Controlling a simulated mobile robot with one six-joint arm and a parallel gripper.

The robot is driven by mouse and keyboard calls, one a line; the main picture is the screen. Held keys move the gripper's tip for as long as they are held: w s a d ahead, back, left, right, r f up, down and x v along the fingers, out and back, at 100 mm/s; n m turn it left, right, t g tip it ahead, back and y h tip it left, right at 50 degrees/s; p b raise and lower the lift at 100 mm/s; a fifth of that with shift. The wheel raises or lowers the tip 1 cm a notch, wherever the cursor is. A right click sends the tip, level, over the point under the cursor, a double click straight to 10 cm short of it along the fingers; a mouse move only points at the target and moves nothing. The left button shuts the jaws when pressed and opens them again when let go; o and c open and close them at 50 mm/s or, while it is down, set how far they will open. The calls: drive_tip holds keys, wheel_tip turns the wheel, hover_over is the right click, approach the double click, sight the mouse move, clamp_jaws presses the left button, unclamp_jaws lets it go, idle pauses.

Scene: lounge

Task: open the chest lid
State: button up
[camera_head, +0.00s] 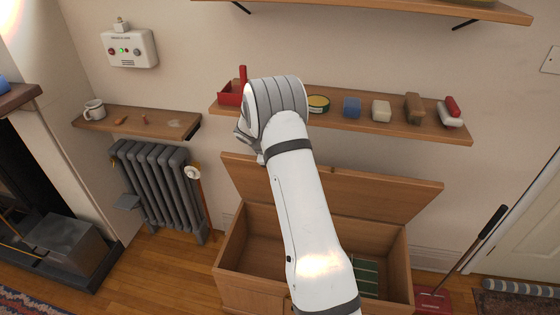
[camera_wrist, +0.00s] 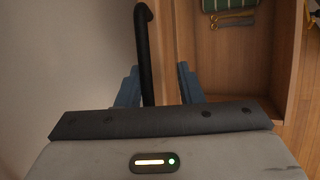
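The wooden chest (camera_head: 260,287) stands on the floor against the wall, its inside showing. Its lid (camera_head: 400,192) is raised and stands up steeply at the back. In the wrist view, the lid shows edge-on as a wooden strip (camera_wrist: 168,50), with the open chest interior (camera_wrist: 235,60) to its right. A black bar with a hooked top (camera_wrist: 146,50), apparently a handle, runs along the lid's wall side. My gripper (camera_wrist: 160,85) has its blue fingers spread apart, one on each side of the bar and lid edge. I cannot see clear contact. My arm hides the gripper's fingertips in the head view.
A wall shelf (camera_head: 440,133) with a red box (camera_head: 231,98), tin and small blocks hangs just above the lid, close to my arm. A radiator (camera_head: 160,185) stands left. A broom-like tool (camera_head: 470,255) leans right. A green striped item (camera_head: 366,277) lies inside the chest.

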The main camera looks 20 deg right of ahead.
drive_tip(key=s+a+r+b, duration=0.1)
drive_tip(key=a+r, duration=0.1)
drive_tip(key=a, duration=0.5)
drive_tip(key=s+a+r+b, duration=0.1)
drive_tip(key=a+r, duration=0.1)
drive_tip(key=a, duration=0.5)
drive_tip(key=shift+s+a+b, duration=0.25)
drive_tip(key=shift+s+b, duration=0.1)
drive_tip(key=shift+s, duration=0.05)
drive_tip(key=shift+r, duration=0.1)
